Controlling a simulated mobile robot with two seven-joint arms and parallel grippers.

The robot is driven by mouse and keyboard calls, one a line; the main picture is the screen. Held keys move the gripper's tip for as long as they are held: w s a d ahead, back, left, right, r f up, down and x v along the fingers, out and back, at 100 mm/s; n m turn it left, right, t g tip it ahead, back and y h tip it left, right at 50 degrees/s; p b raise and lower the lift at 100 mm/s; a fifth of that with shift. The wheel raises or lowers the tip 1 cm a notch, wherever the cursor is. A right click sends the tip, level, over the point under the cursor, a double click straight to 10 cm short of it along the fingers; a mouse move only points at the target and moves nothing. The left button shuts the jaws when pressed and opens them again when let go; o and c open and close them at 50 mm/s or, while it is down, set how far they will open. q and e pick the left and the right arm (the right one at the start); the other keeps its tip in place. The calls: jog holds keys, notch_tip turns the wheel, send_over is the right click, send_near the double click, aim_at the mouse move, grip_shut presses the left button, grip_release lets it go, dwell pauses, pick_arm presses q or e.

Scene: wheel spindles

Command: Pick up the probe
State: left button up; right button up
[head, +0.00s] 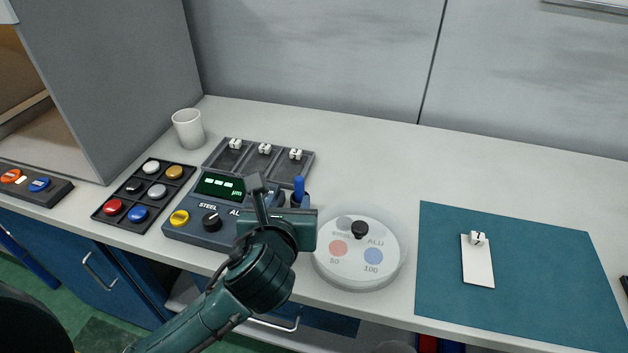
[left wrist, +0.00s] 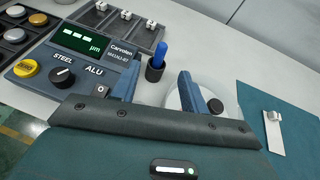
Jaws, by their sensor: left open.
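The probe (head: 299,187) is a blue stick standing upright in a dark cup-like holder beside the gauge (head: 205,218), which has a green display and STEEL and ALU labels. In the left wrist view the probe (left wrist: 161,54) stands just beyond and between the two blue fingers. My left gripper (head: 277,203) is open and empty, in front of the probe and over the gauge's right side; it also shows in the left wrist view (left wrist: 157,82). In the head view the gripper partly hides the gauge and the holder. My right gripper is out of view.
A round white disc (head: 336,272) with a black knob stands right of the gripper. A teal mat (head: 445,300) bears a white plate (head: 478,270). Behind are a divided tray (head: 222,158) and a cup (head: 187,130); a tray of coloured discs (head: 125,190) is left.

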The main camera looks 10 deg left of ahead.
aim_at(299, 182)
pick_arm(q)
jog(key=x, duration=0.7)
jog(key=shift+w, duration=0.35)
jog(key=shift+x, duration=2.65)
jog(key=shift+d+f, duration=0.1)
jog(key=shift+d, duration=0.1)
jog(key=shift+c, duration=0.4)
grip_shut()
